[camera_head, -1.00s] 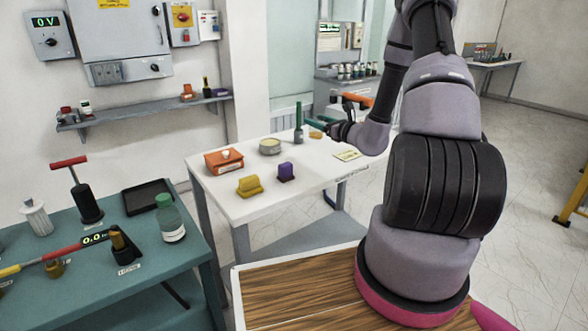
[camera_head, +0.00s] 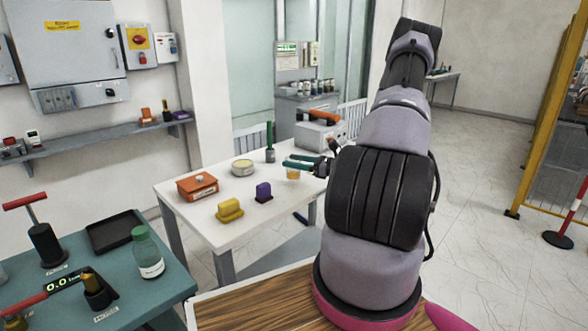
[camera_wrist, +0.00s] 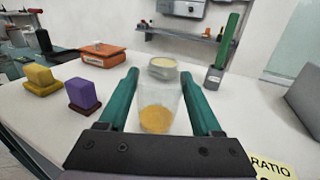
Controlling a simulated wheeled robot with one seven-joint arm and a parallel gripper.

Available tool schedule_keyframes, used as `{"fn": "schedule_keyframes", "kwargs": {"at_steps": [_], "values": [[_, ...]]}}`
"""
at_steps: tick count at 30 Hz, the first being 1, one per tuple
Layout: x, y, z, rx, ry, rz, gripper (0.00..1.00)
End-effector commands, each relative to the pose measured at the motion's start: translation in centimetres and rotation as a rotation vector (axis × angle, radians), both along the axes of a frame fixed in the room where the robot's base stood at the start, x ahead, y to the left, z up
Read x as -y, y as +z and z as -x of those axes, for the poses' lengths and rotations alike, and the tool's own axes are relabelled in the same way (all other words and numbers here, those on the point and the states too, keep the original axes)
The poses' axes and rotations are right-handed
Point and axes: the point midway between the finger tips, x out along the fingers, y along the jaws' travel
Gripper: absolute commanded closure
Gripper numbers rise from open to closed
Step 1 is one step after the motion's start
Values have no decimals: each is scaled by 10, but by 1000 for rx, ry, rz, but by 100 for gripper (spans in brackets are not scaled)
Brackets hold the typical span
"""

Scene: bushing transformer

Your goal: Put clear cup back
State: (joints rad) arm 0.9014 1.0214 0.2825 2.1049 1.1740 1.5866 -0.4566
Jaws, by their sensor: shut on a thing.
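The clear cup (camera_wrist: 158,108), with amber liquid at its bottom, stands upright between the two teal fingers of my gripper (camera_wrist: 159,78) in the wrist view. My gripper is shut on the cup. In the head view my gripper (camera_head: 301,162) is over the right part of the white table (camera_head: 190,207), with the cup (camera_head: 293,174) below its fingers. I cannot tell whether the cup's base touches the table.
On the white table are a round tin (camera_head: 243,168), a green-handled tool (camera_head: 270,142), an orange box (camera_head: 197,187), a yellow block (camera_head: 229,210), a purple block (camera_head: 263,192) and a grey case (camera_head: 318,133).

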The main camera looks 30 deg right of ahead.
Motion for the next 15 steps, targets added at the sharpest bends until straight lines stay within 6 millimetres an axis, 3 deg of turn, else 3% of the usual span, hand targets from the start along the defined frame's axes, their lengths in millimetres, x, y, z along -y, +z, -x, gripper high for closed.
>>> {"fn": "schedule_keyframes", "kwargs": {"at_steps": [5, 15], "values": [[0, -21, 0, 0, 0, -1, 97], [0, -24, 0, 0, 0, 0, 97]]}}
